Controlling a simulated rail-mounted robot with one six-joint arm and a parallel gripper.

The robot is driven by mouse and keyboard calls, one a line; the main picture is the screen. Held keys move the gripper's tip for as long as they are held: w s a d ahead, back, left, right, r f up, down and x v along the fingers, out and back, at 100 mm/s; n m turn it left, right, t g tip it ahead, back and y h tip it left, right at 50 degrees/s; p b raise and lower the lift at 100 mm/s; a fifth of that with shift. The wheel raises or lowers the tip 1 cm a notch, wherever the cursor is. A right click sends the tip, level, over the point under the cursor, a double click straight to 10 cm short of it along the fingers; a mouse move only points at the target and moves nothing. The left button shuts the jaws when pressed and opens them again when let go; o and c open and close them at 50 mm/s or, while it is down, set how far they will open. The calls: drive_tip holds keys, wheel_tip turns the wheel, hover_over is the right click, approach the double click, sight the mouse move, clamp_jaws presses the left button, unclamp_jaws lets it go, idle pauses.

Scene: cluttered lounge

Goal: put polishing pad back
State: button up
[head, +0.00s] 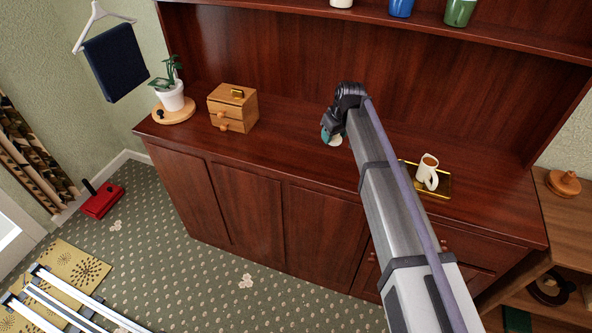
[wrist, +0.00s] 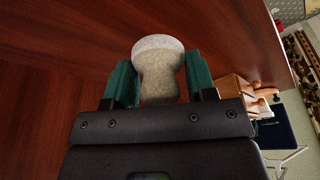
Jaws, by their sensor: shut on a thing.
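The pale grey polishing pad (wrist: 158,62), narrow at its waist, is held between the two teal fingers of my gripper (wrist: 160,88) in the wrist view. In the head view, the pad (head: 336,140) shows as a small whitish patch beneath my gripper (head: 330,132), over the dark wooden sideboard top. I cannot tell whether the pad touches the wood. My gripper is shut on the pad. Its far side is partly hidden by my arm in the head view.
A small wooden drawer box (head: 240,112) and a potted plant (head: 172,97) on a round board (head: 186,112) stand left on the sideboard (head: 290,150). A mug (head: 427,172) stands on a gold tray (head: 441,191) to the right. Bare wood lies between box and gripper.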

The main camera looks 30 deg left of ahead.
sight(329, 162)
drive_tip(key=shift+s+a, duration=0.2)
drive_tip(key=shift+w+f+b, duration=0.1)
drive_tip(key=shift+f+b, duration=0.25)
drive_tip(key=shift+f, duration=0.05)
wheel_tip(329, 162, down, 10)
drive_tip(key=b, duration=1)
drive_tip(key=shift+d+r+p, duration=0.1)
drive_tip(key=shift+r+p, duration=0.25)
drive_tip(key=shift+f, duration=0.25)
drive_tip(key=o, duration=0.9)
drive_tip(key=shift+r, duration=0.1)
